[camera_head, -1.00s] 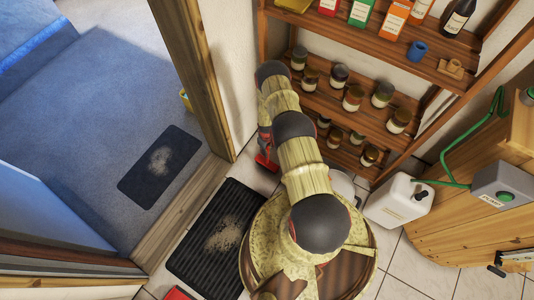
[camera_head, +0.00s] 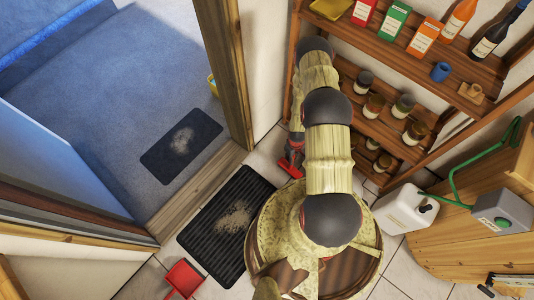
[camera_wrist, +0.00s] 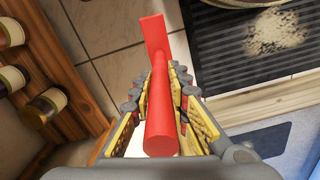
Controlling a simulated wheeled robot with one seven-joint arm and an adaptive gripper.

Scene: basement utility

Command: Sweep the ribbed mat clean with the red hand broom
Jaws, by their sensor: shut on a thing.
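The black ribbed mat (camera_head: 203,236) lies on the tiled floor beside the wooden threshold, with a pale patch of debris (camera_head: 236,217) near its middle. In the wrist view the mat (camera_wrist: 220,62) and the debris (camera_wrist: 274,30) show at the upper right. My gripper (camera_wrist: 162,88) is shut around the handle of the red hand broom (camera_wrist: 155,38). The broom's wide end points away from the wrist over bare tile, left of the mat in that view. In the head view the broom (camera_head: 291,163) is partly hidden by my arm, between mat and shelf. Its bristles cannot be made out.
A red dustpan (camera_head: 184,279) lies near the mat's lower left. A wooden shelf (camera_head: 375,100) with jars and bottles stands behind the arm. A white jug (camera_head: 403,209) stands right. Beyond the doorway, another dark mat (camera_head: 160,166) with a pale patch lies on blue carpet.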

